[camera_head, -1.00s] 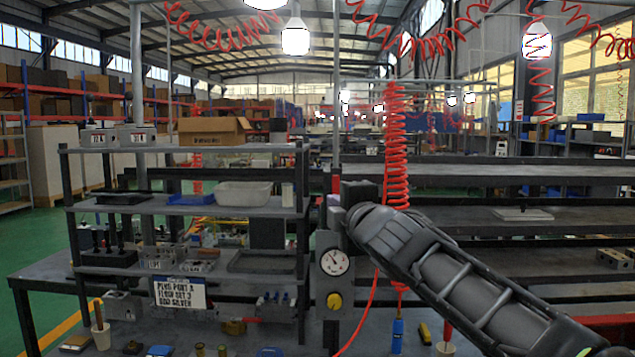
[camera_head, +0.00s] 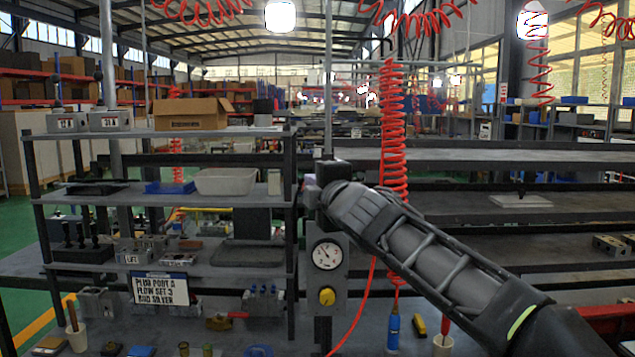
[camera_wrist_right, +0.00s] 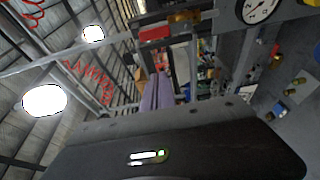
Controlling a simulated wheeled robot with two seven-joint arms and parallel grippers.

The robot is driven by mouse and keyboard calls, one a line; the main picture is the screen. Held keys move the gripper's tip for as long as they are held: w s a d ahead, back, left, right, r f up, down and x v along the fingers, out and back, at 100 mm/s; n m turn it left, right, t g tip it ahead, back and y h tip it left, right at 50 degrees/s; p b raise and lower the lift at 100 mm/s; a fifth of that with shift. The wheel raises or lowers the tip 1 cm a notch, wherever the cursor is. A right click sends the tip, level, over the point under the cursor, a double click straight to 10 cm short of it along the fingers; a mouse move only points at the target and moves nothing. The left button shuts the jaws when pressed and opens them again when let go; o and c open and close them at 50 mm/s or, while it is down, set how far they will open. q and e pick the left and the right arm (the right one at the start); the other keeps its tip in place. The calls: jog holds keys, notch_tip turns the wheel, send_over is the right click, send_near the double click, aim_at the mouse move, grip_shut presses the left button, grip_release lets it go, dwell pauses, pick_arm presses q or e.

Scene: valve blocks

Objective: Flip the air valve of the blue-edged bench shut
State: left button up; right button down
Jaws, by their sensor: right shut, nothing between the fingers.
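My right arm reaches in from the lower right in the head view. My right gripper (camera_head: 322,190) is shut and empty at the grey post, just above the gauge panel (camera_head: 327,275). It hides much of what is behind it. In the right wrist view a red handle-like part (camera_wrist_right: 155,33) sits beside a brass-coloured piece (camera_wrist_right: 185,17) near the top. This looks like the air valve, apart from the gripper body in the foreground. Whether the gripper touches it cannot be told. No blue bench edge is clearly visible. My left gripper is not in view.
The panel has a round gauge (camera_head: 327,255) and a yellow knob (camera_head: 327,296). A red coiled hose (camera_head: 392,130) hangs just right of the post. A shelf rack (camera_head: 160,215) with trays and a sign stands left. Emptier shelves (camera_head: 470,215) are at right.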

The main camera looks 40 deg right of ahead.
jog(key=p+x, duration=0.2)
jog(key=x, duration=0.6)
jog(key=s+d+p, duration=0.2)
jog(key=d, duration=0.1)
jog(key=shift+s+d+f, duration=0.1)
jog(key=shift+s, duration=0.15)
jog(key=shift+d+p, duration=0.1)
jog(key=shift+p, duration=0.25)
